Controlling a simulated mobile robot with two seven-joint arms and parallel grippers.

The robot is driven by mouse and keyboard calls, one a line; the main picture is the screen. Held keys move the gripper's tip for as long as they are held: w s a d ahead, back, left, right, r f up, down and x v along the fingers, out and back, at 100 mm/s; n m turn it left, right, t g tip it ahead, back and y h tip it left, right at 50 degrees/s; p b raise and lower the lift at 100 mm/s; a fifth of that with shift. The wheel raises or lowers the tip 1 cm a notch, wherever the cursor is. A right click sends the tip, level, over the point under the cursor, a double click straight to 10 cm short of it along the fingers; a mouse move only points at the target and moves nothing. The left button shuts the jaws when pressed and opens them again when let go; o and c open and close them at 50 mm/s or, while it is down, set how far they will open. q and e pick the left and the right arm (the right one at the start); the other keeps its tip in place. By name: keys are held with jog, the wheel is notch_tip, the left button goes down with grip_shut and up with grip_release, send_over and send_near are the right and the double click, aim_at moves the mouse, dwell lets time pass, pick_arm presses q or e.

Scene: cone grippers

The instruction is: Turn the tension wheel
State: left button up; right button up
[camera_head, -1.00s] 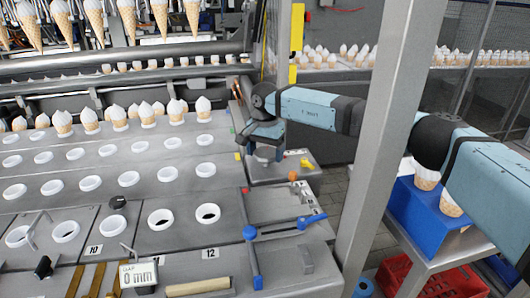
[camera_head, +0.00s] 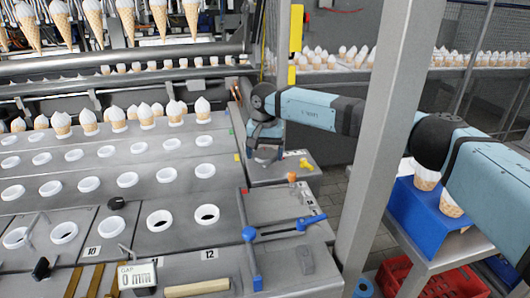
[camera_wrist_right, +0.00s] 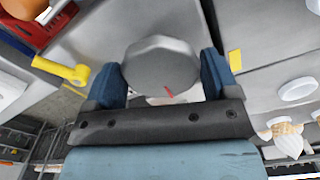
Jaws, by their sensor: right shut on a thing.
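The tension wheel (camera_wrist_right: 160,66) is a grey faceted knob with a small red mark, seen in the right wrist view between my two blue fingers. My right gripper (camera_wrist_right: 165,75) is shut on it, one finger on each side. In the head view my right gripper (camera_head: 266,153) reaches down over the small metal plate right of the cone machine, and the wheel is mostly hidden under it. My left gripper does not show in either view.
A yellow handle (camera_head: 305,165) and an orange knob (camera_head: 292,177) sit close by on the plate. A blue-handled lever (camera_head: 285,229) lies in front. A metal post (camera_head: 390,120) stands in front of my right arm. A blue box (camera_head: 420,217) with cones is at the right.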

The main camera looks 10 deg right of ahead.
aim_at(265, 153)
jog(key=shift+r, duration=0.1)
jog(key=o, duration=0.8)
notch_tip(265, 153, up, 14)
jog(key=p, duration=0.1)
